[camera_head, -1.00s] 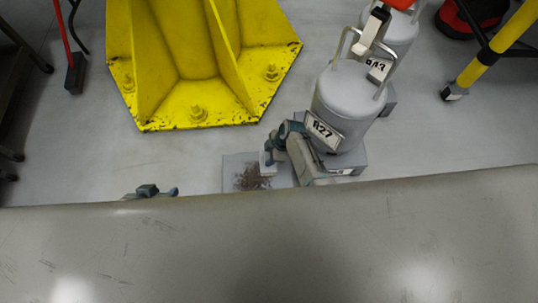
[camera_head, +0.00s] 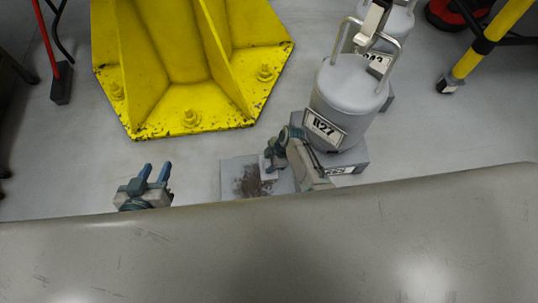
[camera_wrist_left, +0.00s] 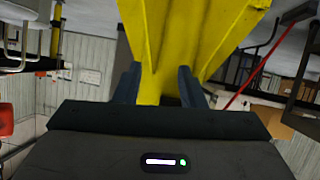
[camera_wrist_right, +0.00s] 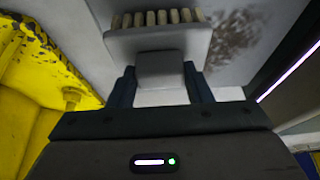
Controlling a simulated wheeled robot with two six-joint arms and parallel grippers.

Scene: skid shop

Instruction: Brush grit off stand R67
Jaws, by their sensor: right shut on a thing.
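A flat grey stand (camera_head: 230,182) lies on the floor, its near edge cut off by the grey surface in front; no label on it is readable. A dark brown patch of grit (camera_head: 246,184) is on its top, also in the right wrist view (camera_wrist_right: 232,32). My right gripper (camera_head: 270,162) is shut on a pale brush (camera_wrist_right: 160,45), whose bristles point away from the gripper. The brush is at the grit's right edge in the head view; I cannot tell whether the bristles touch the stand. My left gripper (camera_head: 155,170) is open and empty, left of the stand.
A grey canister marked R27 (camera_head: 338,95) stands on a similar stand (camera_head: 352,160) close right of my right arm. A yellow bolted column base (camera_head: 185,70) is behind. A yellow-black post (camera_head: 490,45) is far right. Floor between left gripper and stand is clear.

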